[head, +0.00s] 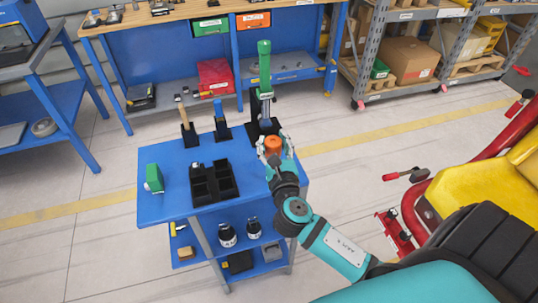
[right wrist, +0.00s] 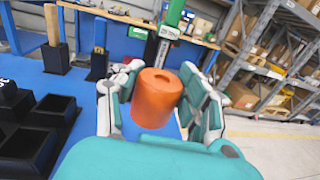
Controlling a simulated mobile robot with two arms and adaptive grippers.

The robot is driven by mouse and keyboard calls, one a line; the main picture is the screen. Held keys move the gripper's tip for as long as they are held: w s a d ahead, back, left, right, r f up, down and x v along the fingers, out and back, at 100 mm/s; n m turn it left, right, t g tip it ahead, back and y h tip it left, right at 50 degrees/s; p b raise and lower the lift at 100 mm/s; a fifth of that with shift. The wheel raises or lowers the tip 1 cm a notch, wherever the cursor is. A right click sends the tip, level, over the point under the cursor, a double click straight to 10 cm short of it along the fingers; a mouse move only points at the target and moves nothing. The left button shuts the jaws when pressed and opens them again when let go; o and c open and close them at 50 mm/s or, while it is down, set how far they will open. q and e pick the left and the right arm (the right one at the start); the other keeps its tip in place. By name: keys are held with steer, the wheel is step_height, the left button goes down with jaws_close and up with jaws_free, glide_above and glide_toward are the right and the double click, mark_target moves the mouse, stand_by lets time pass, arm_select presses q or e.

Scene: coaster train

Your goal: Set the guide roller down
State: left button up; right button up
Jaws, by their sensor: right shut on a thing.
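The guide roller is an orange cylinder with a hole in its top end. It shows in the right wrist view (right wrist: 157,98) between my right gripper's fingers (right wrist: 160,103), and in the head view (head: 272,145). My right gripper (head: 274,146) is shut on it over the right side of the blue cart top (head: 160,208). Whether the roller touches the cart cannot be told. My left gripper is not in view.
A wooden-handled tool (head: 185,121), a blue-handled tool (head: 220,120) and a tall green-handled tool (head: 264,70) stand in black holders at the back. The cart's front left is bare.

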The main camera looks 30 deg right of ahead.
mark_target(272, 152)
steer(key=shift+h, duration=0.3)
steer(key=f, duration=0.1)
steer(key=f+b, duration=0.1)
steer(key=f, duration=0.1)
steer(key=w+f, duration=0.1)
steer(key=shift+w+d+f, duration=0.1)
steer(key=shift+d+f, duration=0.15)
steer(key=shift+f, duration=0.15)
step_height(272, 152, down, 4)
steer(key=shift+d+r+b, duration=0.1)
steer(key=shift+b, duration=0.6)
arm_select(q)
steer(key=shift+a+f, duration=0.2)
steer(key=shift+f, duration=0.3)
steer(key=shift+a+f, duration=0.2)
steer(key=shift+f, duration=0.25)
arm_select(e)
steer(key=shift+f, duration=0.4)
steer(key=shift+f, duration=0.1)
steer(key=o, duration=1.4)
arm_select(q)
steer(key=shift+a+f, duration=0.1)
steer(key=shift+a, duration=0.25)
